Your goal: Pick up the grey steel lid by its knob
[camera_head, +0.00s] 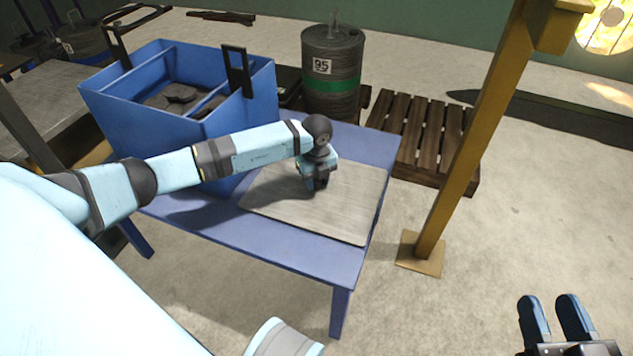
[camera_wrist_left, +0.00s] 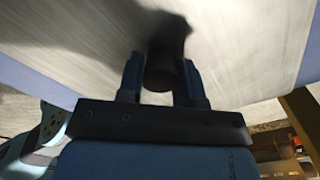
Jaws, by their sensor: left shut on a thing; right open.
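The grey steel lid (camera_head: 345,207) is a flat square plate lying on the blue table (camera_head: 230,242), right of the blue bin. My left gripper (camera_head: 318,186) is over the middle of the lid, pointing down. In the left wrist view its two fingers (camera_wrist_left: 162,78) are shut on the dark round knob (camera_wrist_left: 159,76), one on each side. The lid (camera_wrist_left: 80,40) fills much of that view. In the head view the gripper hides the knob. My right gripper (camera_head: 556,318) is open and empty at the lower right, away from the table.
The blue bin (camera_head: 175,125) with upright black handles holds dark pieces and stands at the table's left. A drum (camera_head: 333,85) marked 95 and a wooden pallet (camera_head: 423,140) are behind. A yellow post (camera_head: 462,140) rises right of the table.

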